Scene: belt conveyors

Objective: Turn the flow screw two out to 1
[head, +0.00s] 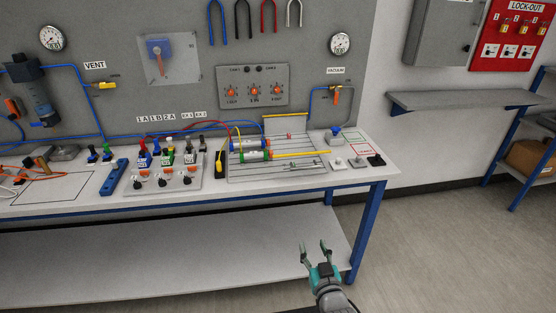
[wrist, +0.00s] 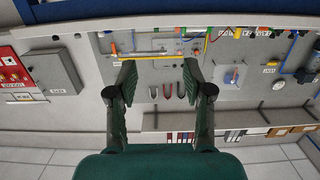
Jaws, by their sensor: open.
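A light grey panel (head: 272,71) on the back board carries three orange-red screws in a row, with small labels under them. The right-hand screw (head: 277,91) sits above a label that seems to read "2 OUT"; its exact setting is too small to read. My gripper (head: 316,247) is open and empty, low in front of the bench's right end, well apart from the panel. In the wrist view my gripper (wrist: 160,75) shows both fingers spread with nothing between them.
The bench (head: 365,177) holds a valve block (head: 165,178), blue and green cylinders and hoses below the panel. Coloured hooks (head: 268,15) hang above it. A pressure gauge (head: 340,43) and a grey shelf (head: 460,99) are to the right. Floor at right is clear.

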